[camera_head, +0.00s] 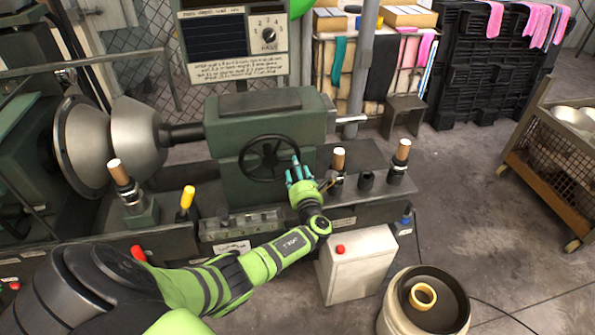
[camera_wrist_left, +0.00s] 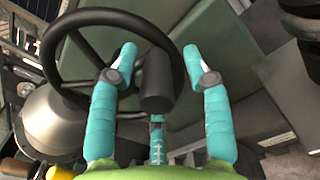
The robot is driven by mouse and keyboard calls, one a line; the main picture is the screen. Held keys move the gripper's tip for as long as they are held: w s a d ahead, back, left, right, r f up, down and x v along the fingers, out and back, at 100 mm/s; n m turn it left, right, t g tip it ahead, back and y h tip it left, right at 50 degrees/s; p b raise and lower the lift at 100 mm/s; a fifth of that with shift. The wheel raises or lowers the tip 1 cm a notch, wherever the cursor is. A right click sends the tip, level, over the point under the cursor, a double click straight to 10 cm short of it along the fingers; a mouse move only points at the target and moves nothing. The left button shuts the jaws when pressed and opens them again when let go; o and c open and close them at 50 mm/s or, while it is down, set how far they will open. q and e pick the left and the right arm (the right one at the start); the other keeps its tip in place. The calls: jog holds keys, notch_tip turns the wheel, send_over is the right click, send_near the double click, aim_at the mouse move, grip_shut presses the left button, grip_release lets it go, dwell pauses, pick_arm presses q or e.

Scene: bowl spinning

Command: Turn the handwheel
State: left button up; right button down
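The handwheel (camera_head: 268,137) is a black spoked ring on the front of the green machine housing. In the left wrist view its rim (camera_wrist_left: 47,58) arcs across the upper left. A dark cylindrical handle (camera_wrist_left: 157,84) stands out from the wheel's right side. My left gripper (camera_head: 295,172), with teal fingers, is at the wheel's right edge. In the left wrist view my left gripper (camera_wrist_left: 162,62) is open, one finger on each side of the handle, with gaps visible on both sides. My right gripper is not in view.
Levers with wooden grips (camera_head: 338,160) stand just right of my left gripper. A yellow-handled lever (camera_head: 187,197) is at the left. A white box with a red button (camera_head: 350,270) and a bucket (camera_head: 398,315) stand in front. Open floor lies to the right.

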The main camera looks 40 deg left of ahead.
pick_arm(q)
jog(key=v, duration=1.2)
jog(key=s+d+f+n+g+h, duration=0.1)
jog(key=s+f+n+g+h, duration=0.15)
jog(key=s+f, duration=0.45)
jog(key=s+d+f+n+g+h, duration=0.1)
jog(key=s+f+n+h, duration=0.15)
jog(key=f, duration=0.85)
jog(key=s+f+n+g+h, duration=0.25)
jog(key=s+f, duration=0.25)
jog(key=f, duration=0.4)
jog(key=s+d+f+n+g+h, duration=0.1)
jog(key=s+d+f+n+h, duration=0.1)
jog(key=s+n, duration=0.4)
jog(key=s+d+f+n+g+h, duration=0.2)
jog(key=s+d+f+n, duration=0.2)
jog(key=s, duration=0.9)
jog(key=s+d+f+n+g+h, duration=0.1)
jog(key=s+d+f+n+h, duration=0.1)
jog(key=s+f+n, duration=0.6)
jog(key=shift+s+d+n+g, duration=0.3)
jog(key=shift+s+d+n, duration=0.1)
jog(key=shift+s+n, duration=0.85)
